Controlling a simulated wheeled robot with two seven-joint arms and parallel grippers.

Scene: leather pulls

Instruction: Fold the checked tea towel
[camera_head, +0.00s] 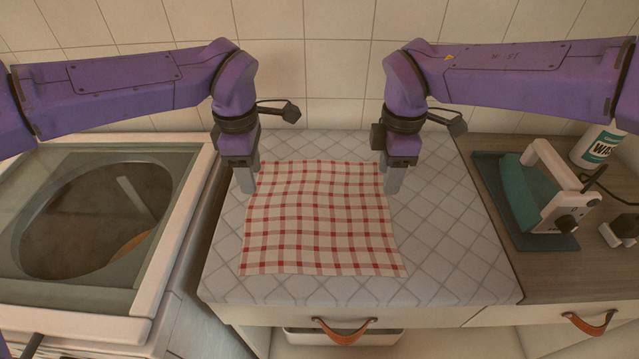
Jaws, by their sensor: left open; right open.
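The red and white checked tea towel (318,222) lies spread flat on a grey padded surface with a diamond pattern (450,240). Its near edge and sides curve slightly. My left gripper (247,180) is open at the towel's far left corner. My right gripper (391,180) is open at the far right corner. Both point downward, and neither visibly holds cloth. The fingers hide small parts of the far corners, and I cannot tell whether they touch the towel.
A washing machine with a glass lid (90,225) stands at the left. At the right, an iron (545,190) rests on a dark mat (490,170), with a white bottle (597,145) behind. Leather pulls (343,332) hang on the front. The padded surface is clear around the towel.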

